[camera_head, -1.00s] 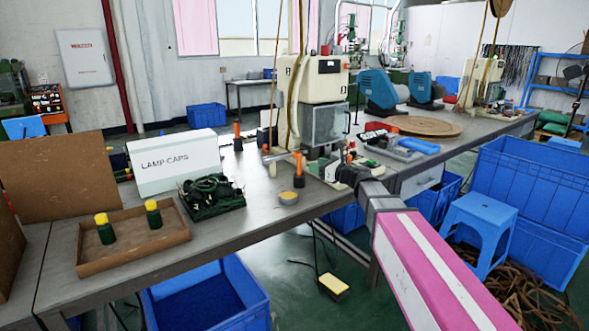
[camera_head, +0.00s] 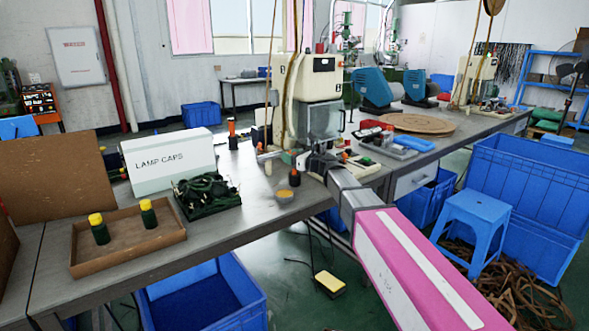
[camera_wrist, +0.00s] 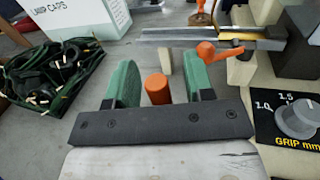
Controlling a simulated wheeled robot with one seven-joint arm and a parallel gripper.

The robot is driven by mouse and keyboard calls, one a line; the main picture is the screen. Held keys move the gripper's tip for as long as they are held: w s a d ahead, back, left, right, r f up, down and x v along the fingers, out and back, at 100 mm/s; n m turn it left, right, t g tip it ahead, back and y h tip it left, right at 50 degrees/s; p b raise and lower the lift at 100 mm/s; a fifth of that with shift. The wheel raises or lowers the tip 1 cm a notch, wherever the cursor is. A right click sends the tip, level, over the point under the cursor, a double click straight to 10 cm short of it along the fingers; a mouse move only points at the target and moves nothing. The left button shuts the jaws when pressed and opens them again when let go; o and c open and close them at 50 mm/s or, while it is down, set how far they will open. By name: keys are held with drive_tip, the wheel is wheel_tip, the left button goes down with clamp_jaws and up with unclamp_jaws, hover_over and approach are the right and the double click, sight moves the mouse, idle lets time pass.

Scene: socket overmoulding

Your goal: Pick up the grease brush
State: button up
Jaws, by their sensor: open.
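The grease brush shows its orange handle (camera_wrist: 157,88) in the wrist view, between the two green fingers of my gripper (camera_wrist: 160,82). The fingers are open, with a visible gap on each side of the handle. The brush's lower end is hidden in the wrist view.
The press machine (camera_head: 310,95) stands just behind my gripper. An orange lever (camera_wrist: 218,51) and a grip dial (camera_wrist: 297,118) are close on the right. A dark tray of cables (camera_head: 207,195), a lamp caps box (camera_head: 170,160) and a cardboard tray (camera_head: 128,238) are left.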

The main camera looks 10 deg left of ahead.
drive_tip(key=shift+a, duration=0.1)
clamp_jaws()
drive_tip(key=shift+r, duration=0.45)
drive_tip(key=s+r, duration=1)
drive_tip(key=s, duration=0.1)
drive_tip(key=shift+s+a, duration=0.25)
drive_tip(key=shift+a, duration=0.2)
